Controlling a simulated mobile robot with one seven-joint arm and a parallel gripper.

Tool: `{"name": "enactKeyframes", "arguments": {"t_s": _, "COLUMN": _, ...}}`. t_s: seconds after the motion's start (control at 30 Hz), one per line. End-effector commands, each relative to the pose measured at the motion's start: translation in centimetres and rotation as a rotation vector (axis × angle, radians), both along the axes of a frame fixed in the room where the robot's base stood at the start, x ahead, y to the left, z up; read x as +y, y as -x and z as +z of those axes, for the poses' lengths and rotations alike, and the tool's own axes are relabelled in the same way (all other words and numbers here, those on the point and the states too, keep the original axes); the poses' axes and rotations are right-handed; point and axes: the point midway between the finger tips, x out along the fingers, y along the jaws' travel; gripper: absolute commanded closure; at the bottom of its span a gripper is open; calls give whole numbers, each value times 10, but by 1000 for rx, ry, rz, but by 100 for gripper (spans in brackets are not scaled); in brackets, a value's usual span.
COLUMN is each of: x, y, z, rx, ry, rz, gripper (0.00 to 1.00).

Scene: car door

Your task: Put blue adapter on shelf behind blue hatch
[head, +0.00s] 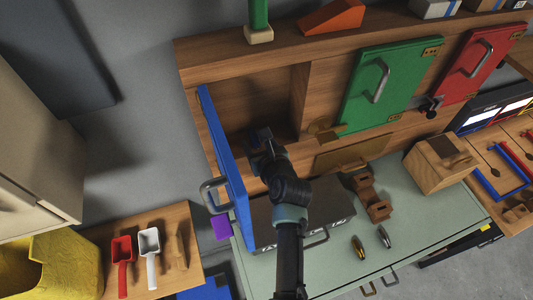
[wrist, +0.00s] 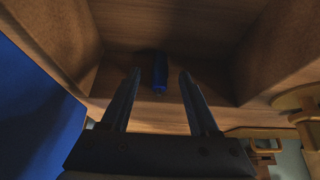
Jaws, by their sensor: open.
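The blue hatch (head: 226,165) stands swung open at the left of its compartment, with its grey handle on the outer side. It also shows as a blue panel at the left of the wrist view (wrist: 35,105). The wooden shelf compartment (head: 232,97) is open in front. The blue adapter (wrist: 159,74) is a small dark blue cylinder on the compartment floor, pointing toward me. My gripper (head: 262,138) reaches into the compartment. In the wrist view my gripper (wrist: 160,78) is open, with one finger on each side of the adapter and visible gaps between.
A green hatch (head: 388,85) and a red hatch (head: 480,65) are closed to the right. A wooden block (head: 440,163) and a brown holder (head: 372,197) stand on the pale green worktop (head: 420,210). The compartment's side walls flank my gripper.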

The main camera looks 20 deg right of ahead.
Motion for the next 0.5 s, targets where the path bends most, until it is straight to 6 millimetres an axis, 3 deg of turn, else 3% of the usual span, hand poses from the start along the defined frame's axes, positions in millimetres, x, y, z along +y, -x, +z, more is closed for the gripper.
{"name": "enactKeyframes", "arguments": {"t_s": 0.5, "x": -1, "y": 73, "z": 38, "rx": 0, "ry": 2, "rz": -2, "gripper": 38}}
